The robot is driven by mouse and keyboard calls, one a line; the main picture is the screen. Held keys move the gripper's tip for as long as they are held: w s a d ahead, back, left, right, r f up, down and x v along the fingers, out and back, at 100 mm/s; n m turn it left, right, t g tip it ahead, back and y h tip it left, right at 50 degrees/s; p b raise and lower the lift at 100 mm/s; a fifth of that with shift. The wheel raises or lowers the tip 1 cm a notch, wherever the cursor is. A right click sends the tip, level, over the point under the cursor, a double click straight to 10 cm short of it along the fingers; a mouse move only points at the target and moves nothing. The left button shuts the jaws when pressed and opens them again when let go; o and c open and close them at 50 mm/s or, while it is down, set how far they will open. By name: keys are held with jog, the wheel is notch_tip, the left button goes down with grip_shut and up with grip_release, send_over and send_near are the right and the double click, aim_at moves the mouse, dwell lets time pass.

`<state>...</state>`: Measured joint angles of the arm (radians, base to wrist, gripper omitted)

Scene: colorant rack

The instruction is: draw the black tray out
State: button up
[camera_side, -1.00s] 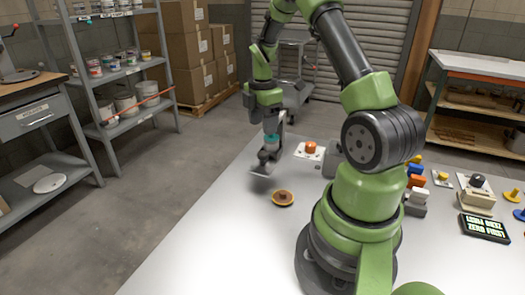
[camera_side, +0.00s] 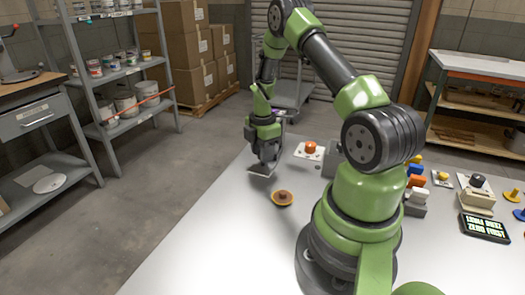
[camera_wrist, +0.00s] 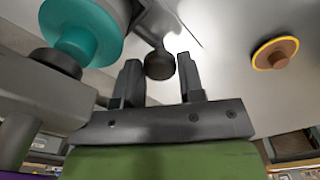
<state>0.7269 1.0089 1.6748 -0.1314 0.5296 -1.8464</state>
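My gripper (camera_wrist: 158,75) is open, its two dark fingers apart in the wrist view. A dark round knob (camera_wrist: 160,66) shows between the fingertips, with a narrow gap on each side; I cannot tell whether it touches a finger. A grey bar or plate (camera_wrist: 150,18) runs up behind the knob. In the side view my gripper (camera_side: 265,150) is over a flat grey plate (camera_side: 261,171) at the table's far left edge and hides most of what stands there. No tray clearly reads as black, so I cannot tell whether the knob belongs to it.
An orange-brown round piece with a yellow rim (camera_side: 284,198) lies on the table nearby. A white plate with an orange button (camera_side: 310,148) is to the right.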

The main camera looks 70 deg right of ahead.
grip_shut()
jog(key=a, duration=0.7)
jog(key=shift+a, duration=0.25)
jog(key=o, duration=0.5)
grip_release()
notch_tip(320, 180, up, 10)
jog(key=shift+f, duration=0.1)
